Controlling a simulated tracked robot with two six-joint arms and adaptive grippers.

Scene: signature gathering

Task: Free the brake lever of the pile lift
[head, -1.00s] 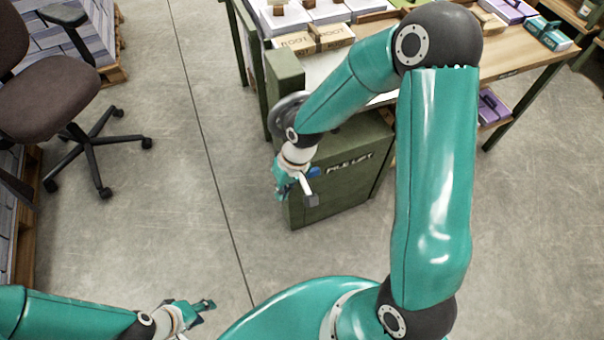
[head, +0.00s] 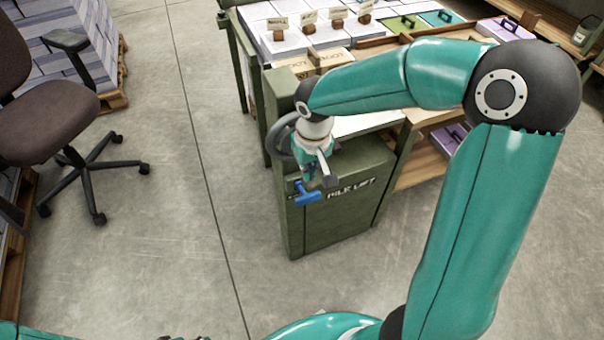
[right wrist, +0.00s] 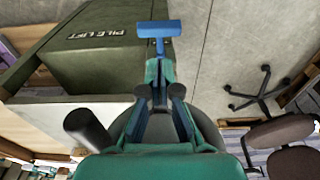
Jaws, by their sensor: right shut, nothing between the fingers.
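The pile lift is a dark green cabinet (head: 345,218) with PILE LIFT lettered on its top edge; it also shows in the right wrist view (right wrist: 100,65). Its blue T-shaped brake lever (head: 306,194) sticks out left of the lettering. My right gripper (head: 308,178) is shut and empty, just above the lever in the head view. In the right wrist view, the shut fingertips (right wrist: 158,68) point at the stem of the blue lever (right wrist: 160,30); I cannot tell whether they touch it. My left gripper (head: 185,338) barely shows at the bottom edge, its fingers cut off.
A grey handwheel (head: 279,139) sits on the cabinet's left side, close behind my right wrist. A table (head: 372,124) with paper stacks and small signs stands behind. An office chair (head: 50,115) is at the left. The floor between is clear.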

